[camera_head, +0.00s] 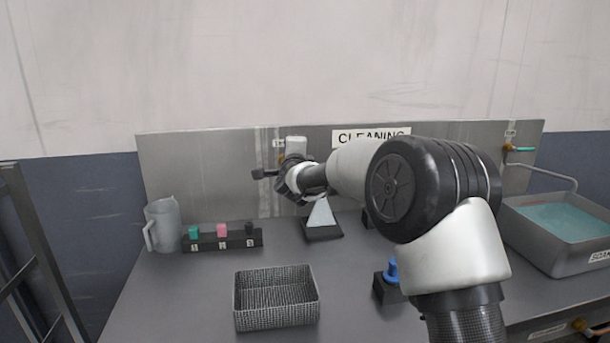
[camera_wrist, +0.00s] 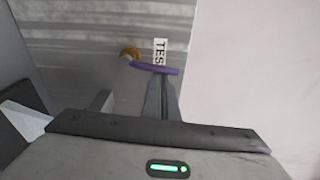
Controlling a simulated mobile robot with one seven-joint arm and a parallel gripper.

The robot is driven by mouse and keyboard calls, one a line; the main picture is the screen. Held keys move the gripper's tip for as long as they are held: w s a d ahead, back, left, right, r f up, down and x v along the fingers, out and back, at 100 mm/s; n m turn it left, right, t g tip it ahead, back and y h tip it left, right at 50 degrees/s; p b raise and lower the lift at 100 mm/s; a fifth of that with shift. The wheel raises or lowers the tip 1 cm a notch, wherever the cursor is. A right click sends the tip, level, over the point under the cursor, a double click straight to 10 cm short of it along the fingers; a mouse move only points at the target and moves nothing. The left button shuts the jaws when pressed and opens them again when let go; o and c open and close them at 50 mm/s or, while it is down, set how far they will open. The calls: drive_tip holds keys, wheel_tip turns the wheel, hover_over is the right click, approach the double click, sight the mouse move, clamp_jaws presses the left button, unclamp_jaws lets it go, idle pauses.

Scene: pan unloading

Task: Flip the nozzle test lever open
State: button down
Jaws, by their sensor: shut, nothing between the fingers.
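The nozzle test lever is a purple bar (camera_wrist: 155,68) in the wrist view, lying roughly crosswise in front of the fingertips. A brass valve fitting (camera_wrist: 130,52) shows at its left end, and a white label reading "TES" (camera_wrist: 160,50) is beside it on the steel panel. My gripper (camera_wrist: 162,80) is shut and empty, its tips right at the lever; I cannot tell whether they touch it. In the head view my gripper (camera_head: 259,174) is close to the back panel, below the small label (camera_head: 279,143). The lever is not clearly visible there.
A pitcher (camera_head: 163,225), a block rack (camera_head: 222,240), a mesh basket (camera_head: 276,298) and a blue-knobbed block (camera_head: 391,282) stand on the counter. A water-filled sink (camera_head: 565,253) is at right.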

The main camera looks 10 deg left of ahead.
drive_tip(key=shift+s+a+r, duration=0.1)
drive_tip(key=shift+a, duration=0.2)
idle(0.4)
drive_tip(key=s+d+b, duration=0.2)
drive_tip(key=s+d, duration=0.3)
drive_tip(key=s, duration=0.3)
drive_tip(key=shift+d+b, duration=0.15)
drive_tip(key=shift+b, duration=0.2)
idle(0.3)
